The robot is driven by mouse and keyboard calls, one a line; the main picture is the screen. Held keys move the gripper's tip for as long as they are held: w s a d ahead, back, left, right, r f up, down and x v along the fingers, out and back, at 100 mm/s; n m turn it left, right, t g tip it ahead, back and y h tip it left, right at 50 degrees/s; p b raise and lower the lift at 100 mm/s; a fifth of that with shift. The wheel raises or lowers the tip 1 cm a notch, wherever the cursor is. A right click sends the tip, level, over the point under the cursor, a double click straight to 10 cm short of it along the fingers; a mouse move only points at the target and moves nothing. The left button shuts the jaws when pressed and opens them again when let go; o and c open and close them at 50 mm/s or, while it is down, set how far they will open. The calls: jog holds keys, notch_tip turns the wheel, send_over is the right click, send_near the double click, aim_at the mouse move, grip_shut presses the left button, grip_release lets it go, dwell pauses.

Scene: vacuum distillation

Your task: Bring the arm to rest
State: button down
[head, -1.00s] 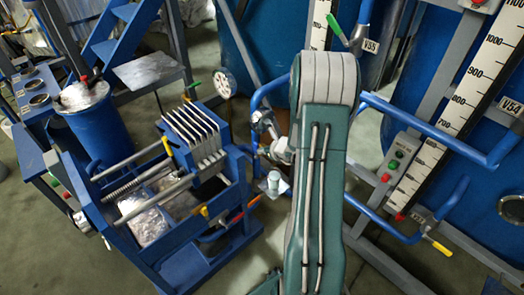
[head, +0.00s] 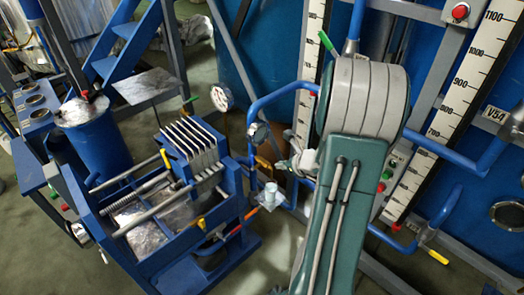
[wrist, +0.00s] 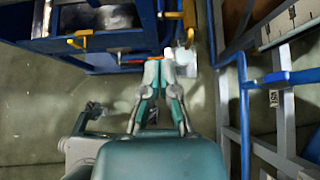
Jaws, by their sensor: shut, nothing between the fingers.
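My green and grey arm rises through the right of centre in the head view, its large rounded joint in front of the blue tank and pipes. My gripper (wrist: 160,65) shows in the wrist view with its fingertips together and nothing between them. It points toward the blue filter press frame. A small white cup-like part (wrist: 186,60) is just right of the fingertips in that view; whether they touch it, I cannot tell. In the head view my arm hides much of what lies behind it.
The blue filter press (head: 165,215) stands left of my arm. A blue drum (head: 95,140) and blue stairs (head: 125,42) are further left. Blue pipes (head: 262,108), a measuring scale (head: 462,95) and a yellow-handled valve (head: 437,256) crowd the right. Grey floor is open in front.

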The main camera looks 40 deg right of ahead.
jog(key=s+a+r+n+g+y, duration=0.1)
jog(key=a+r+n+g+y, duration=0.1)
jog(key=a+r+n, duration=0.6)
jog(key=a+r+n+g+y, duration=0.2)
jog(key=a+r+n, duration=0.3)
jog(key=a+n, duration=0.65)
jog(key=s+a+r+n+h, duration=0.4)
jog(key=s+a+r+n, duration=0.3)
jog(key=s+a+n, duration=0.3)
jog(key=s+n, duration=0.3)
jog(key=n, duration=0.2)
jog(key=shift+s+g+h, duration=0.3)
jog(key=shift+s+h, duration=0.1)
jog(key=shift+d+r+n, duration=0.1)
jog(key=shift+n, duration=0.15)
